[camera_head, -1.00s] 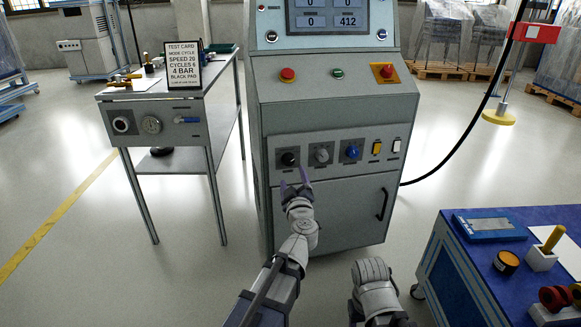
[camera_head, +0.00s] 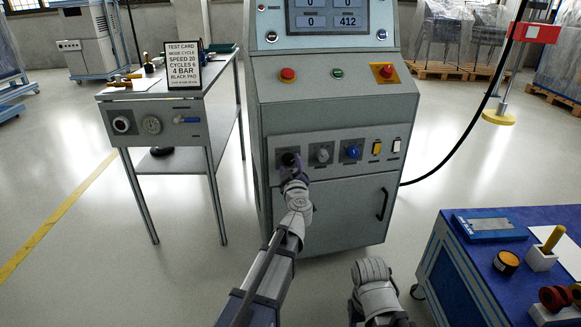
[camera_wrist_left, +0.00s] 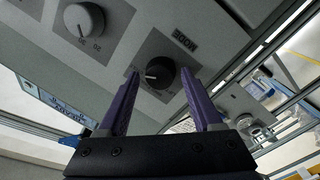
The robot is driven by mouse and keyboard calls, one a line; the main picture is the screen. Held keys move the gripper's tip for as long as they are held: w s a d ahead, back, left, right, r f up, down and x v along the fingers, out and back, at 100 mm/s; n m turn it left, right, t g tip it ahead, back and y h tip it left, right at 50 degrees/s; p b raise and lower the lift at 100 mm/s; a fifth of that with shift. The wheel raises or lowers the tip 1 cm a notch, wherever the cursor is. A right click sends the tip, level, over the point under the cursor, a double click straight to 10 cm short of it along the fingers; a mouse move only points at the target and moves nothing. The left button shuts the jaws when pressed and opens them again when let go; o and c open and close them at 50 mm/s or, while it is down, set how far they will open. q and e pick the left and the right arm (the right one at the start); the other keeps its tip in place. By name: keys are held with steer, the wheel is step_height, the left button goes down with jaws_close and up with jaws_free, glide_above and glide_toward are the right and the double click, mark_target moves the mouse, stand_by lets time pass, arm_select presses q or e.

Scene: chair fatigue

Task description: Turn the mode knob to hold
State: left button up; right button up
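The black mode knob (camera_head: 289,159) is the leftmost control on the cabinet's knob panel. In the left wrist view the knob (camera_wrist_left: 160,72) sits on a grey plate beside the label MODE. My left gripper (camera_head: 292,170) is at the knob and partly hides it in the head view. In the left wrist view its two purple fingers (camera_wrist_left: 161,88) are open, one on either side of the knob. I cannot tell whether they touch it. The pointer's setting is too small to read. My right gripper does not show clearly; only part of my right arm shows, low in the head view.
A grey knob (camera_head: 321,153), a blue knob (camera_head: 353,151) and a yellow switch (camera_head: 377,147) stand right of the mode knob. The test card (camera_head: 183,65) stands on the left table. A blue bench (camera_head: 449,262) is at lower right.

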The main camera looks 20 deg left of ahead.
arm_select(q)
jaws_close()
stand_by(0.3)
steer(key=n+b, duration=0.1)
steer(key=n, duration=0.2)
steer(key=shift+f, duration=0.1)
steer(key=shift+d+n+t+y+b, duration=0.1)
steer(key=shift+n+t+y+b, duration=0.35)
steer(key=shift+n, duration=1.95)
steer(key=shift+o, duration=1.2)
jaws_free()
